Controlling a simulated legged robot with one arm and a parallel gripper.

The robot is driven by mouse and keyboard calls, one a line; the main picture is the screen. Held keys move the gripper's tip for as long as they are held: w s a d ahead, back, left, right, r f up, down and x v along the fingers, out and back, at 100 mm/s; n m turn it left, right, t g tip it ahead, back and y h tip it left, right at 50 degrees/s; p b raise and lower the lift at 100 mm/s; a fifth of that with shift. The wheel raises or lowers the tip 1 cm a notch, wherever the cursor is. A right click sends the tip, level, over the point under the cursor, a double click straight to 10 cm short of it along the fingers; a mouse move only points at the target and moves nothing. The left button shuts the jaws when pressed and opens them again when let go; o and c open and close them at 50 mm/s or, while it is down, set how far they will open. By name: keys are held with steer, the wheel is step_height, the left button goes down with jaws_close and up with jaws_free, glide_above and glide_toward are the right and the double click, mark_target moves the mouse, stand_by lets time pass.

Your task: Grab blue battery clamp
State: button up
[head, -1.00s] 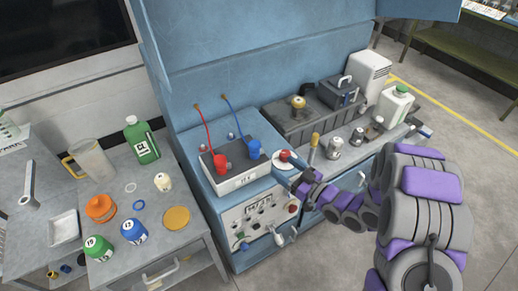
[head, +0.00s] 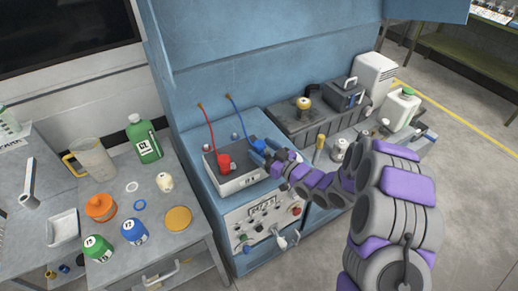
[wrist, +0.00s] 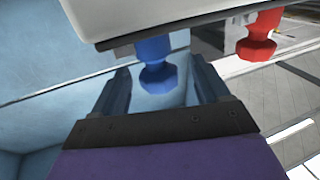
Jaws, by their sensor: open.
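The blue battery clamp (head: 257,143) sits at the right end of the battery (head: 238,184), with a blue cable rising from it to the cabinet. My gripper (head: 272,157) is at its right side and partly hides it. In the wrist view the blue clamp (wrist: 157,62) shows between the two spread fingers of my gripper (wrist: 160,78), with its knob toward the palm. The fingers stand apart on either side of it. I cannot tell whether either finger touches it.
A red clamp (head: 224,162) with a red cable sits on the battery left of the blue one; it also shows in the wrist view (wrist: 258,38). The blue cabinet wall (head: 260,70) rises behind. Bottles and a jug (head: 90,158) stand on the left table.

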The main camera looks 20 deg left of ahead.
mark_target(256, 144)
steer(key=shift+b+x, duration=0.4)
steer(key=shift+x, duration=1.5)
steer(key=shift+w, duration=0.15)
steer(key=shift+d, duration=0.1)
steer(key=c, duration=1.1)
steer(key=shift+r, duration=0.1)
